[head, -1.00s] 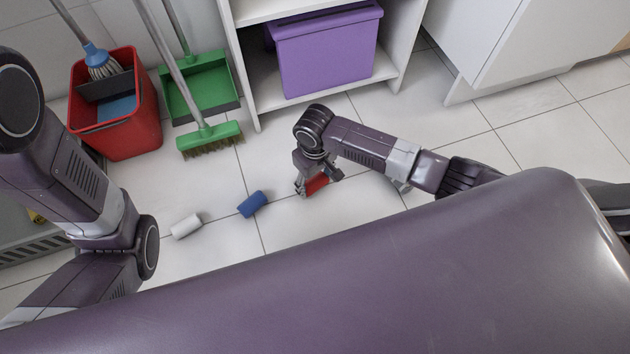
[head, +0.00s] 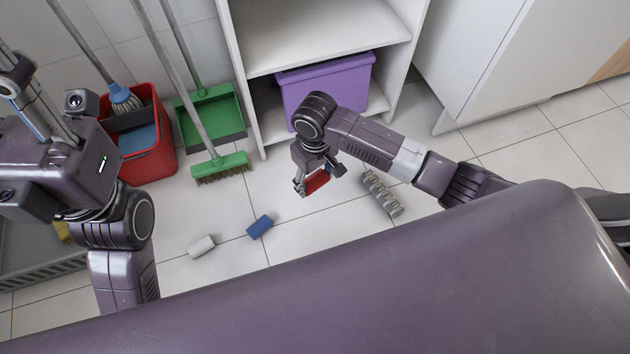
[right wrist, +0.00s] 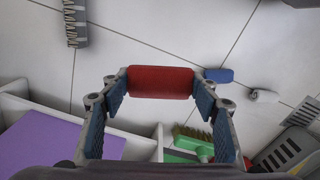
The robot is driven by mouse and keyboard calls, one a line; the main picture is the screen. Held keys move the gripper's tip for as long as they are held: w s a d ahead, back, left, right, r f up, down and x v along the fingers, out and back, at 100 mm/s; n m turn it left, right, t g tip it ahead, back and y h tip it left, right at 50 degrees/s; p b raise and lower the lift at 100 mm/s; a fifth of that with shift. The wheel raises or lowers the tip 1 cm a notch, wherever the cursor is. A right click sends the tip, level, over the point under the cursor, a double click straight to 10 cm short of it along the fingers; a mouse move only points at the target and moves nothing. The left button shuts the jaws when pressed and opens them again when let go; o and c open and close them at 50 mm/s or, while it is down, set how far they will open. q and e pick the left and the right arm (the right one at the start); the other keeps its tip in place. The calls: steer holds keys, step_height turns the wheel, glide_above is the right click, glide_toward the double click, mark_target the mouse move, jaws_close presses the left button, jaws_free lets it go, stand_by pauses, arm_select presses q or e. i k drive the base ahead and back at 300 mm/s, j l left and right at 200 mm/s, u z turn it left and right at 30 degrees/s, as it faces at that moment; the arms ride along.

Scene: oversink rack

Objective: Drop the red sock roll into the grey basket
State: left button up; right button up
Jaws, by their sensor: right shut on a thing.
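The red sock roll (head: 317,181) is held between the fingers of my right gripper (head: 318,184), above the tiled floor in front of the shelf unit. In the right wrist view the red roll (right wrist: 161,82) spans the gap between the two fingertips. The grey basket (head: 45,273) is at the left edge of the head view, partly hidden by my left arm.
A blue roll (head: 259,227) and a white roll (head: 202,246) lie on the floor between my right gripper and the basket. A grey ribbed object (head: 382,194) lies to the right. A red bucket (head: 160,150), green dustpan (head: 222,118), broom and purple box (head: 325,82) stand behind.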

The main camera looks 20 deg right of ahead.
mark_target(30, 254)
steer(key=i+j+u, duration=0.2)
steer(key=j, duration=0.4)
steer(key=i+j+u, duration=0.2)
steer(key=j, duration=0.35)
steer(key=i+j+u, duration=0.2)
steer(key=i+j, duration=0.15)
steer(key=j, duration=0.15)
steer(key=i+j+u, duration=0.2)
steer(key=i+j, duration=0.15)
steer(key=j, duration=0.1)
